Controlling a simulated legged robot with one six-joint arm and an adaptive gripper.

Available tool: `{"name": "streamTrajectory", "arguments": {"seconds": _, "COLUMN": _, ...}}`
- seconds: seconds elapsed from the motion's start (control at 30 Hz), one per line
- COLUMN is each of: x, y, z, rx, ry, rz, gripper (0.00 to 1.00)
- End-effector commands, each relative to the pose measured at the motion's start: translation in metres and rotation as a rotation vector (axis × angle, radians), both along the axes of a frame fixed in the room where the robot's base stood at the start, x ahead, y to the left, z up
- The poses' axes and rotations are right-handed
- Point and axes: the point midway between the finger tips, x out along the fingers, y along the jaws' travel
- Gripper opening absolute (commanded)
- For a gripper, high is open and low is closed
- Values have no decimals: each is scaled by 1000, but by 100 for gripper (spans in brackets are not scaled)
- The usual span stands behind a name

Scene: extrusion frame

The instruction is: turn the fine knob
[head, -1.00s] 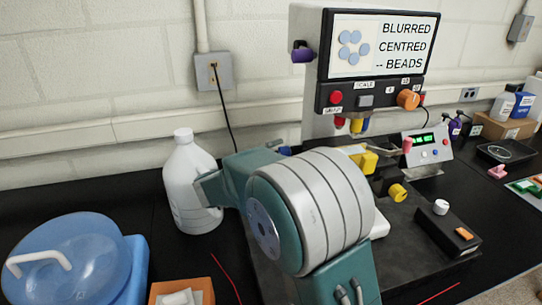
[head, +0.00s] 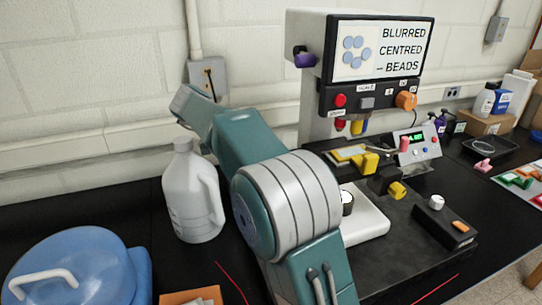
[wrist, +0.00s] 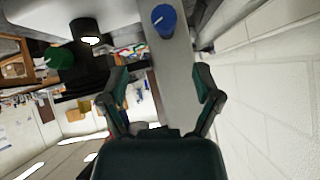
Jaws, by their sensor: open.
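My gripper (wrist: 160,85) is open and empty in the wrist view, its two dark green fingers spread apart. Beyond the fingertips, a round blue knob (wrist: 163,20) with a white line sits on a grey surface, apart from the fingers. A green knob (wrist: 60,57) and a black cylinder (wrist: 85,30) lie to its left. In the head view, the machine (head: 325,120) has a purple knob (head: 304,58) on its left side and an orange knob (head: 406,101) on its front panel. I cannot tell which knob is the fine one. The gripper fingers do not show in the head view.
The machine's screen (head: 378,49) reads "BLURRED CENTRED -- BEADS". A white jug (head: 190,195) stands left of my arm, with a blue lidded container (head: 75,270) at front left.

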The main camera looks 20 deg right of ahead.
Motion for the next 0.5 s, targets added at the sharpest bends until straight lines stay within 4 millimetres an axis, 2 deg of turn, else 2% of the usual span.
{"name": "streamTrajectory", "arguments": {"seconds": 0.27, "x": 6, "y": 0, "z": 4, "rx": 79, "ry": 65, "rz": 75, "gripper": 82}}
{"name": "streamTrajectory", "arguments": {"seconds": 0.5, "x": 9, "y": -24, "z": -21, "rx": 76, "ry": 67, "rz": 70, "gripper": 82}}
